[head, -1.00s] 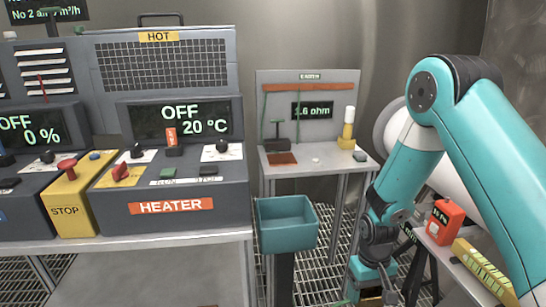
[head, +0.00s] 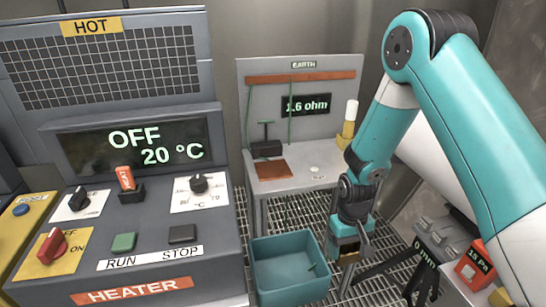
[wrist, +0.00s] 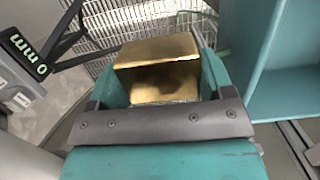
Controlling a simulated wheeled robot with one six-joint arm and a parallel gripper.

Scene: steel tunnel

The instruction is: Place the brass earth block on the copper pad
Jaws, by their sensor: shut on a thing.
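The brass earth block (wrist: 160,66) is a shiny gold box between my jaws in the wrist view. My gripper (head: 347,250) is shut on it; in the head view only a dark and brassy bit shows at its lower end. The copper pad (head: 274,169) is a flat brown-red square on the earth bench (head: 300,182), at its front left. My gripper is in front of the bench, to the right of the pad in the picture, apart from it. The block's lower part is hidden in the head view.
A teal open bin (head: 290,282) stands just left of my gripper, in front of the bench. A black clamp (head: 266,148) sits behind the pad, and a yellow-and-white post (head: 348,125) stands at right. The heater console (head: 130,220) fills the left. A red box (head: 476,265) is lower right.

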